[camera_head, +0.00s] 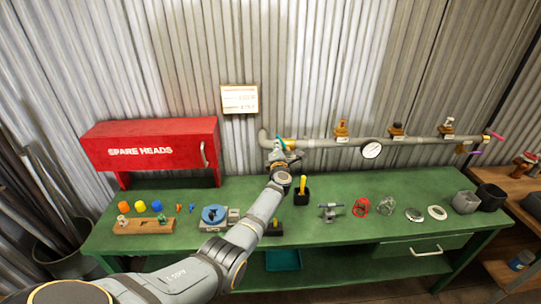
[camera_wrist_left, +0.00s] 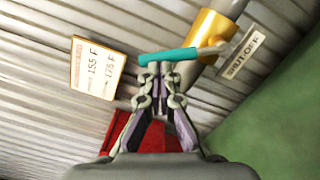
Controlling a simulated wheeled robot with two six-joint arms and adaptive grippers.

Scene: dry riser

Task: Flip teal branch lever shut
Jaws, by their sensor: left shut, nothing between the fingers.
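The teal branch lever (camera_head: 278,142) is at the left end of the grey wall pipe, beside a brass valve part (camera_head: 291,143). In the left wrist view the teal lever (camera_wrist_left: 168,56) lies across the picture just beyond my fingertips, at an angle to the pipe. The brass valve body (camera_wrist_left: 212,34) and a "SHUT-OFF" tag (camera_wrist_left: 240,55) are to its right. My left gripper (camera_head: 278,153) is shut and empty, its tips (camera_wrist_left: 160,75) right at the lever; whether they touch, I cannot tell. My right gripper is out of view.
The pipe carries a gauge (camera_head: 371,149) and several other valves to the right. A white sign (camera_head: 239,99) hangs on the corrugated wall. A red spare-heads box (camera_head: 150,146) stands at left on the green bench (camera_head: 340,185). Small fittings and tools lie along the bench.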

